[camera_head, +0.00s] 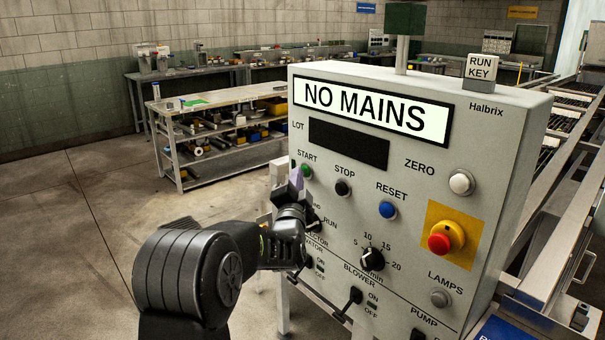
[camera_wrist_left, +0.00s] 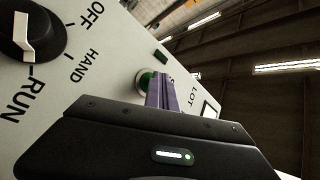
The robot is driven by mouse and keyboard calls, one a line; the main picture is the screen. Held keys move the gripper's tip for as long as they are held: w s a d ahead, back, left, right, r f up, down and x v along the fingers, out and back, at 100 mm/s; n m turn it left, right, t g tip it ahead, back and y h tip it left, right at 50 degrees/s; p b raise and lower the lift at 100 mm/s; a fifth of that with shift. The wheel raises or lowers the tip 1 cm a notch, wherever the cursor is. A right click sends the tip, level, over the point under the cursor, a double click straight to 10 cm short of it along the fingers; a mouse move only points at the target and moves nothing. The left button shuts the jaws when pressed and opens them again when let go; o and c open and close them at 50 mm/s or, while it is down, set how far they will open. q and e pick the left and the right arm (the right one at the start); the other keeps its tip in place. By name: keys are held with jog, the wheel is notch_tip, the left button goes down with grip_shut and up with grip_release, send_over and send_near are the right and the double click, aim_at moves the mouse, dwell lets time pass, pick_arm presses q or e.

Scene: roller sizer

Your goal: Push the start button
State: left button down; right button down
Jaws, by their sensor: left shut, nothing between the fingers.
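The green start button (camera_head: 306,171) sits under the START label at the upper left of the grey control panel (camera_head: 420,190). My left gripper (camera_head: 296,178) is shut and empty, its fingertips just left of the button in the head view. In the left wrist view the purple-grey fingers (camera_wrist_left: 162,92) point at the green button (camera_wrist_left: 146,80) and partly cover it. I cannot tell whether they touch it. The display (camera_head: 372,110) reads NO MAINS. My right gripper is not in view.
The black stop button (camera_head: 343,188), blue reset button (camera_head: 387,210) and red emergency button (camera_head: 440,242) are on the same panel. A selector knob (camera_wrist_left: 30,38) is close to the left wrist. A workbench (camera_head: 215,105) stands behind, with open floor at left.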

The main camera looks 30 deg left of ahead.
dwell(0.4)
pick_arm(q)
jog(key=shift+s+a+b, duration=0.2)
jog(key=shift+s+b, duration=0.1)
jog(key=shift+s, duration=0.5)
jog(key=shift+s, duration=0.1)
jog(key=s, duration=0.1)
jog(key=s+a, duration=0.1)
jog(key=s, duration=0.1)
jog(key=s+b, duration=0.1)
jog(key=shift+s+a, duration=0.25)
jog(key=shift+s, duration=0.05)
dwell(0.7)
